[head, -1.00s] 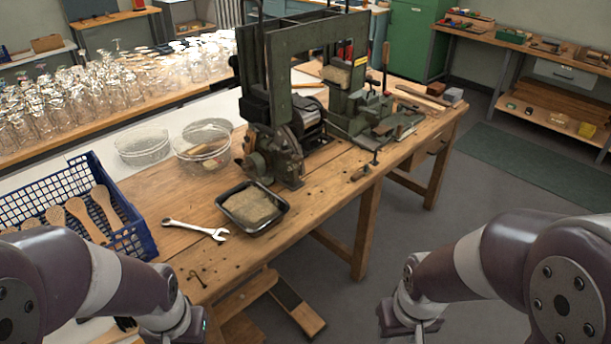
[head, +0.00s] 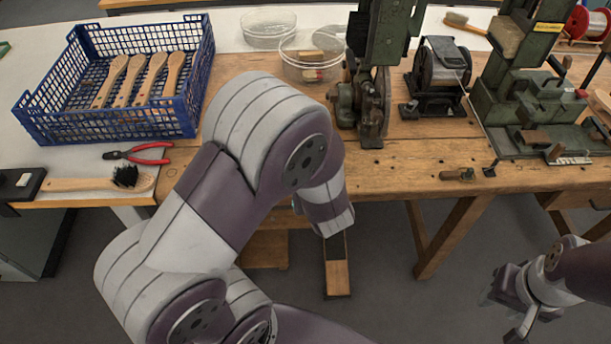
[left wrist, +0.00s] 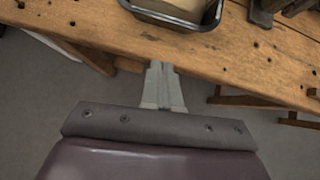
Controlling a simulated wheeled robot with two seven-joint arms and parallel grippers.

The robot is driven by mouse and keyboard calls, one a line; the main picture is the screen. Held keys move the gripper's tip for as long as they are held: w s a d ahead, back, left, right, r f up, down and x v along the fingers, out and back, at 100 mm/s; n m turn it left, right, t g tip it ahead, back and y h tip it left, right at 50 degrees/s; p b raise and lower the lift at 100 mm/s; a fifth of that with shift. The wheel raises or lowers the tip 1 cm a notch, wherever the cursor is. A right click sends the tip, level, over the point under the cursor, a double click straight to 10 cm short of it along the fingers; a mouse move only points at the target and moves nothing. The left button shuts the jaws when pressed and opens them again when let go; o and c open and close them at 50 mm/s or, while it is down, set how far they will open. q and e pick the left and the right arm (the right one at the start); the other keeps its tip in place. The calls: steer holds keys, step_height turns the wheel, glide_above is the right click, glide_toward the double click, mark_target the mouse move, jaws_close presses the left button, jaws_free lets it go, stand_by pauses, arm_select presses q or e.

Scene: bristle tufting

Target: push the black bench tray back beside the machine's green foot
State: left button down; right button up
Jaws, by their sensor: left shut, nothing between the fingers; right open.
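The black bench tray is hidden behind my left arm in the head view. In the left wrist view its near rim (left wrist: 168,20) shows at the top, with a tan block (left wrist: 185,7) in it, on the wooden bench. My left gripper (left wrist: 162,68) is shut and empty, just short of the tray at the bench's front edge. A dark green part also shows right of the tray in the left wrist view (left wrist: 265,12). My right gripper (head: 512,312) is open, off the bench.
A blue crate (head: 120,125) holding wooden brush handles stands at the left, with red pliers (head: 140,153) and a brush (head: 95,183) before it. Clear bowls (head: 310,68) stand behind my arm. A small tool (head: 458,174) lies near the front edge.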

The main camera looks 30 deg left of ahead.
arm_select(q)
steer(key=w+a+f, duration=0.2)
steer(key=w, duration=0.1)
steer(key=w+a+f, duration=0.1)
steer(key=w+a, duration=0.1)
steer(key=shift+w+a, duration=0.1)
steer(key=shift+w, duration=0.15)
steer(key=shift+w+a, duration=0.1)
